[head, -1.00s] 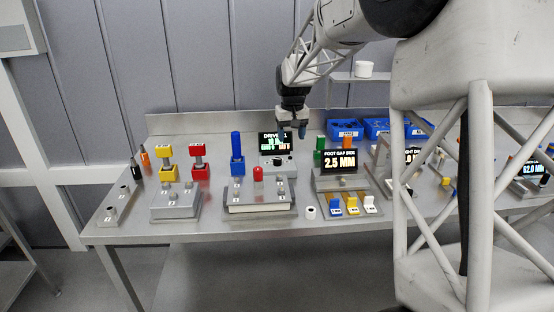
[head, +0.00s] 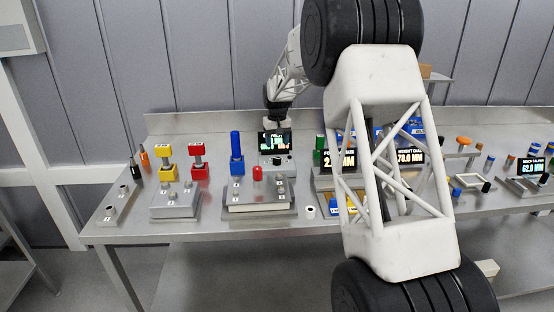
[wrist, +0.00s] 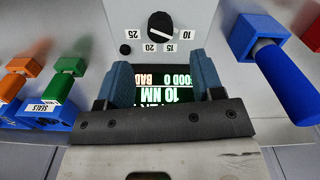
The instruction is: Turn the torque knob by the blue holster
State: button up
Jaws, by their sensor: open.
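The torque knob (wrist: 161,25) is black and round, on a grey box, with a dial marked 10, 15, 20 and 25. In the head view the knob (head: 277,160) sits just below the driver display (head: 274,143). The display (wrist: 165,96) reads 10 NM, upside down in the wrist view. The blue holster (wrist: 248,38) holds a blue driver (wrist: 288,85) to the right; in the head view the holster (head: 237,168) stands left of the knob. My gripper (wrist: 164,72) is open and empty, its blue fingers framing the display, with the knob beyond the fingertips. In the head view my gripper (head: 271,124) is behind the display.
Yellow (head: 167,170) and red (head: 200,172) holders stand to the left. A green handle (wrist: 22,86) and an orange one (wrist: 12,84) stand left in the wrist view. My arm hides part of the bench at right.

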aim_at(277, 158)
jog(key=shift+f, duration=0.15)
jog(key=shift+f, duration=3.75)
jog(key=c, duration=0.9)
